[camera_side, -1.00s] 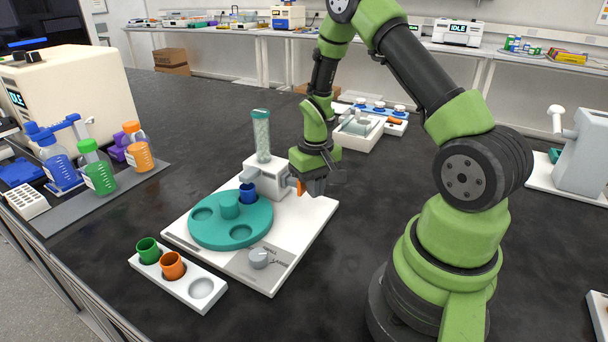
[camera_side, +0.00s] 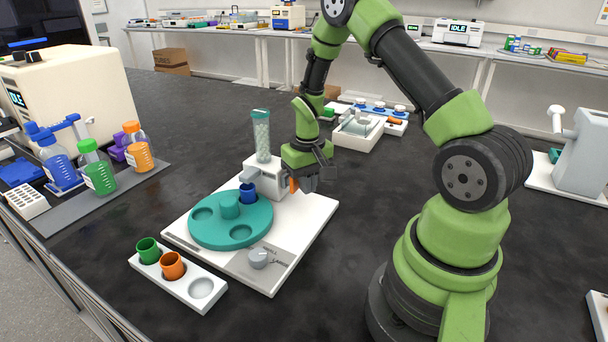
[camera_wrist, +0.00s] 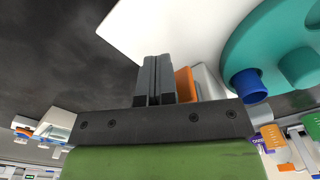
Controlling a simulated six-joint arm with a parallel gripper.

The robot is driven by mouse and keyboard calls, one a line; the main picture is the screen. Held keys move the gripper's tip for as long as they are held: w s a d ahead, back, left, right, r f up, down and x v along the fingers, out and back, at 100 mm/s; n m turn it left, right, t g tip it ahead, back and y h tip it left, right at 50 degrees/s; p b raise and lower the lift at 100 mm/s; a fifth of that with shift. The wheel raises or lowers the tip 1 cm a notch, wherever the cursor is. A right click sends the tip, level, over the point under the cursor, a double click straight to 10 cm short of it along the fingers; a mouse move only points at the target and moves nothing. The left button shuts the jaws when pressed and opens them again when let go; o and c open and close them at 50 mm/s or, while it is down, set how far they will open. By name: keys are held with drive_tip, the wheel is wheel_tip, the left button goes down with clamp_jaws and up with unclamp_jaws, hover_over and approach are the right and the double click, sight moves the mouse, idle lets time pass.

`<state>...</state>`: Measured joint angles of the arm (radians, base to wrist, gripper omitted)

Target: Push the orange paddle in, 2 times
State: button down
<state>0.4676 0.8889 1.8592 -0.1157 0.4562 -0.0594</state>
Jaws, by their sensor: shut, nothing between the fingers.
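The orange paddle (camera_side: 293,186) is on the right side of the white dispenser block (camera_side: 262,180), which stands on a white base plate (camera_side: 296,240). A clear tube of pale beads with a teal cap (camera_side: 261,130) rises from the block. My gripper (camera_side: 309,186) is shut and empty, low beside the paddle's outer side, and partly hides it. In the wrist view, the shut fingers (camera_wrist: 154,80) are right beside the paddle (camera_wrist: 185,84); I cannot tell whether they touch. A blue cup (camera_side: 248,193) sits in the teal turntable (camera_side: 230,225), by the block's spout.
A white rack (camera_side: 180,285) with a green cup (camera_side: 148,250) and an orange cup (camera_side: 172,265) lies in front. A grey knob (camera_side: 259,258) is on the base plate. Bottles stand at left; a white tray (camera_side: 357,132) is behind my gripper. Bench right of the plate is clear.

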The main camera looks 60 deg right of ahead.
drive_tip(key=shift+s, duration=0.5)
wheel_tip(320, 180, up, 7)
idle(0.6)
idle(0.5)
drive_tip(key=shift+s+f, duration=0.15)
drive_tip(key=shift+f, duration=0.7)
drive_tip(key=shift+s+f, duration=0.1)
drive_tip(key=shift+f, duration=0.9)
drive_tip(key=shift+s, duration=0.15)
idle(0.9)
